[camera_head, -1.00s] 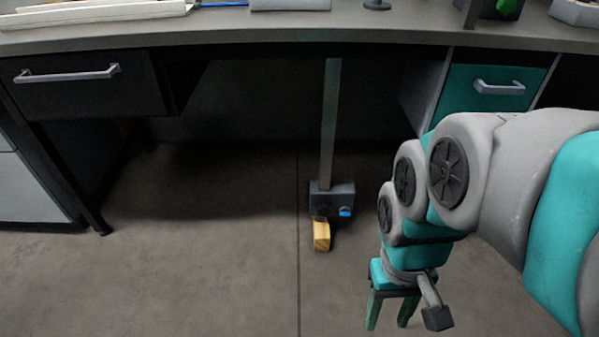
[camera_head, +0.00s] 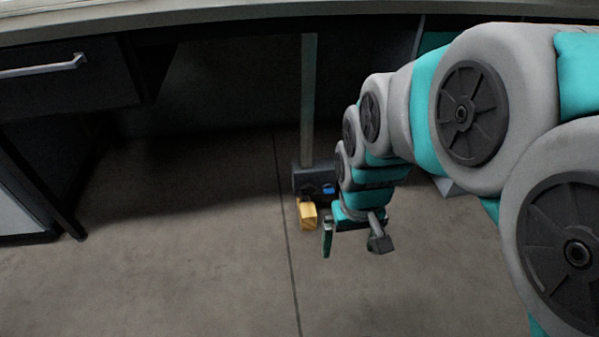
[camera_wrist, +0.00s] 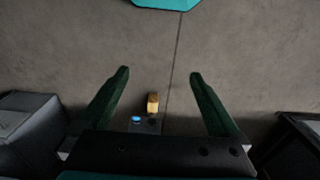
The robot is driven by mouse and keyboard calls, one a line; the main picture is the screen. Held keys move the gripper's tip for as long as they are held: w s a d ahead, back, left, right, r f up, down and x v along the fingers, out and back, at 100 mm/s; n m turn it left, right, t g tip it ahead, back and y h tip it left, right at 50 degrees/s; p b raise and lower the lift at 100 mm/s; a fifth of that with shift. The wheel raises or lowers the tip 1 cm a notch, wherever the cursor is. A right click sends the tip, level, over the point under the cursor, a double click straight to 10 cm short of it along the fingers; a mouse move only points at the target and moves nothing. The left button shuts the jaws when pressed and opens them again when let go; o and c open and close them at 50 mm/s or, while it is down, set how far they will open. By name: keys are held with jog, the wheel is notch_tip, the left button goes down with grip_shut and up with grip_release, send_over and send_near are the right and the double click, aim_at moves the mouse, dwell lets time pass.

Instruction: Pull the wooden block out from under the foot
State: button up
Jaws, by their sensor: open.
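The wooden block (camera_head: 307,215) is small and yellow and lies on the floor at the base of the foot (camera_head: 314,179), a dark grey box with a blue knob under a metal post (camera_head: 308,95). The block sticks out toward me from the foot; its far end is hidden. In the wrist view, my gripper (camera_wrist: 158,75) is open and empty. The block (camera_wrist: 153,102) shows between the spread fingers, beside the foot (camera_wrist: 146,125), apart from both fingers.
The desk top (camera_head: 200,18) overhangs the foot. A dark drawer unit (camera_head: 70,75) with a handle hangs at the left, with a dark leg below it. The concrete floor (camera_head: 190,270) in front is clear.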

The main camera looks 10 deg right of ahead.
jog(key=w+f+t+b, duration=0.1)
jog(key=w+f+t, duration=0.1)
jog(key=w+f, duration=0.55)
jog(key=w+f+t+b, duration=0.2)
jog(key=w+f, duration=0.3)
jog(key=w, duration=0.6)
jog(key=t+b, duration=0.5)
jog(key=t, duration=0.1)
send_over(310, 220)
jog(key=s, duration=0.2)
notch_tip(310, 220, down, 23)
jog(key=f+t, duration=0.1)
jog(key=f, duration=0.2)
jog(key=f+t+b, duration=0.1)
jog(key=f, duration=0.1)
jog(key=f+t, duration=0.1)
jog(key=f, duration=0.2)
jog(key=shift+w+a+f+b, duration=0.1)
jog(key=shift+w+f+b, duration=0.2)
jog(key=shift+f+b, duration=0.05)
jog(key=shift+f, duration=0.4)
jog(key=shift+t, duration=0.3)
jog(key=shift+b+x, duration=0.6)
jog(key=shift+x, duration=3.3)
